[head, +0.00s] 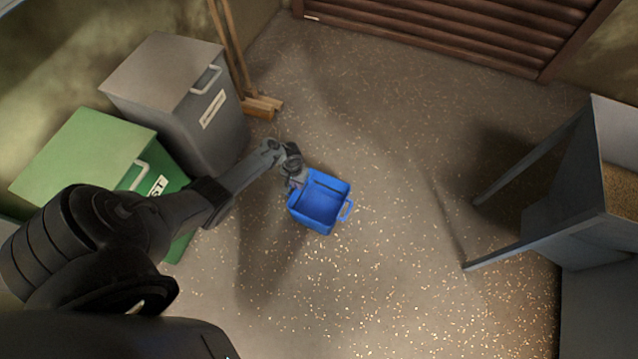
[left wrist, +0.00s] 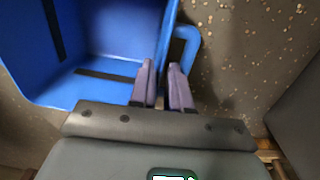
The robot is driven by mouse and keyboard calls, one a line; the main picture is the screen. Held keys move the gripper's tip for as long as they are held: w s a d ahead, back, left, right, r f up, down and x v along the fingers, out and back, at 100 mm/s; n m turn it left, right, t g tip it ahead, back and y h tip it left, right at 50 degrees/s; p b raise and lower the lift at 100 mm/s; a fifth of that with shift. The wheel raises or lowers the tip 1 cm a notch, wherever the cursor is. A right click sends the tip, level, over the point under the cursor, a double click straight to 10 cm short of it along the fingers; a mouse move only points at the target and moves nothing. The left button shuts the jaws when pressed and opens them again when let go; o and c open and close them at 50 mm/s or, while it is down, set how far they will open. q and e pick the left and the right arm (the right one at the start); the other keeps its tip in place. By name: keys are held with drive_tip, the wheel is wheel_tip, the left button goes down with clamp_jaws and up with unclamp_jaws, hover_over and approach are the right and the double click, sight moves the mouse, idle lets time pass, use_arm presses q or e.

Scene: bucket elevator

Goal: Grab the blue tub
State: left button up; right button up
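The blue tub (head: 320,203) is over the speckled floor in the middle of the head view, open side up and empty, with a handle on its right side. My left gripper (head: 293,180) is at the tub's upper left side. In the left wrist view, the tub (left wrist: 110,35) fills the upper left. The left gripper's fingers (left wrist: 160,68) are close together astride the tub's wall, one inside the tub and one by the handle loop (left wrist: 187,42). They look shut on this wall. I cannot tell whether the tub touches the floor. My right gripper is not in view.
A grey bin (head: 180,95) and a green bin (head: 95,155) stand at the left. A wooden broom (head: 262,106) leans behind them. A grey metal hopper on legs (head: 585,225) stands at the right. A brown shutter (head: 460,25) is at the back. The floor (head: 400,130) between is clear.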

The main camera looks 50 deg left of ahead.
use_arm(q)
clamp_jaws()
idle(1.4)
